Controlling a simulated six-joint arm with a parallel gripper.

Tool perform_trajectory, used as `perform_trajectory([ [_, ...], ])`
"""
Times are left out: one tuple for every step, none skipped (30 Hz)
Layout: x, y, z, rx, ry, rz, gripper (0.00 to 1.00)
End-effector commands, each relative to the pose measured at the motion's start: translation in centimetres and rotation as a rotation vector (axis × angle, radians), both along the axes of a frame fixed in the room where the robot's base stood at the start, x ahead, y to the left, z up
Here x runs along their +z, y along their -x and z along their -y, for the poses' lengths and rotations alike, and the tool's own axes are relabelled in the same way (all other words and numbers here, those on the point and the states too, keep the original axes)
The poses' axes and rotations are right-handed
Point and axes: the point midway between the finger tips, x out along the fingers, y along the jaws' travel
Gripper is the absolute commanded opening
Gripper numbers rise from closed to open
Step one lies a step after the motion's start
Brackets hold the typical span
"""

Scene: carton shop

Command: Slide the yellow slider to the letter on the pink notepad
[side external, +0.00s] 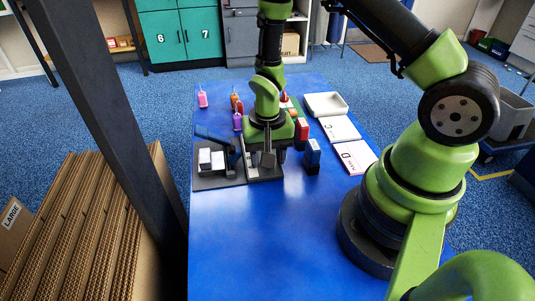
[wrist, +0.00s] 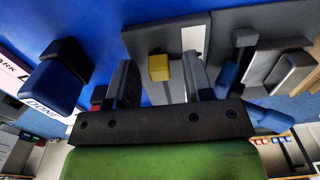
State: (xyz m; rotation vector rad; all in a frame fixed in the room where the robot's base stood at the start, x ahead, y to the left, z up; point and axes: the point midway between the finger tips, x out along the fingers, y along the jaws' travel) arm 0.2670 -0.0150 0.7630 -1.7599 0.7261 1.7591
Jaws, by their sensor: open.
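The yellow slider (wrist: 159,68) shows in the wrist view on a grey board (wrist: 152,40), between the two fingers of my gripper (wrist: 158,62). The fingers are apart, with a gap visible on both sides of the slider. In the side view my gripper (side external: 268,160) is low over the grey board (side external: 264,173), and the slider is hidden there. A pinkish notepad (side external: 366,168) with a dark letter, which looks like D, lies at the right. The board's own letters are not readable.
A blue block (side external: 312,152) stands close to the right of my gripper, with a red block (side external: 301,131) behind it. A white notepad (side external: 338,126) and a white tray (side external: 325,103) lie farther back. The front of the blue table (side external: 260,245) is clear.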

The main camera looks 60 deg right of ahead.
Motion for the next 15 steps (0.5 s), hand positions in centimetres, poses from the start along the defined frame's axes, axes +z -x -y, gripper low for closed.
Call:
perform_trajectory([
  [0.02, 0.0, 0.0, 0.0, 0.0, 0.0, 0.45],
  [0.02, 0.0, 0.0, 0.0, 0.0, 0.0, 0.38],
  [0.02, -0.01, 0.01, 0.0, 0.0, 0.0, 0.28],
  [0.03, 0.0, 0.0, 0.0, 0.0, 0.0, 0.22],
  [0.03, -0.01, 0.01, 0.0, 0.0, 0.0, 0.15],
  [0.03, -0.01, 0.0, 0.0, 0.0, 0.0, 0.05],
  [0.03, -0.01, 0.0, 0.0, 0.0, 0.0, 0.0],
  [0.04, -0.02, -0.01, 0.0, 0.0, 0.0, 0.0],
  [0.04, -0.03, 0.0, 0.0, 0.0, 0.001, 0.0],
  [0.04, -0.03, 0.0, 0.0, 0.0, 0.001, 0.0],
  [0.04, -0.04, 0.0, 0.0, 0.0, 0.001, 0.0],
  [0.04, -0.11, 0.05, 0.0, 0.0, 0.001, 0.0],
  [0.04, -0.22, 0.13, -0.001, 0.0, 0.001, 0.0],
  [0.03, -0.41, 0.3, -0.002, 0.0, 0.003, 0.0],
  [0.01, -0.79, 0.6, -0.003, 0.0, 0.004, 0.0],
])
